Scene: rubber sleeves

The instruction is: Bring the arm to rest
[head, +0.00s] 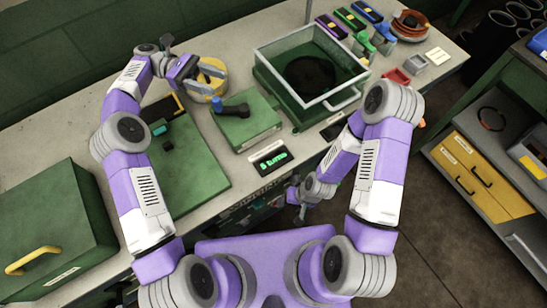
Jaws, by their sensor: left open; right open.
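My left arm reaches up over the bench, and my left gripper (186,68) is at the far side, close to a yellow and grey round thing (211,78). I cannot tell whether they touch. Its jaws are small in this view, and nothing shows held between them. My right arm is folded down in front of the bench. My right gripper (299,204) is low, off the bench's front edge, over the dark floor, and looks open and empty.
A green mat (190,165) and a green block (250,124) with a blue-handled tool (236,109) lie on the bench. A clear-walled bin (349,97), a digital display (270,157) and a green box (50,220) stand nearby. A shelf unit with yellow drawers (470,175) is at right.

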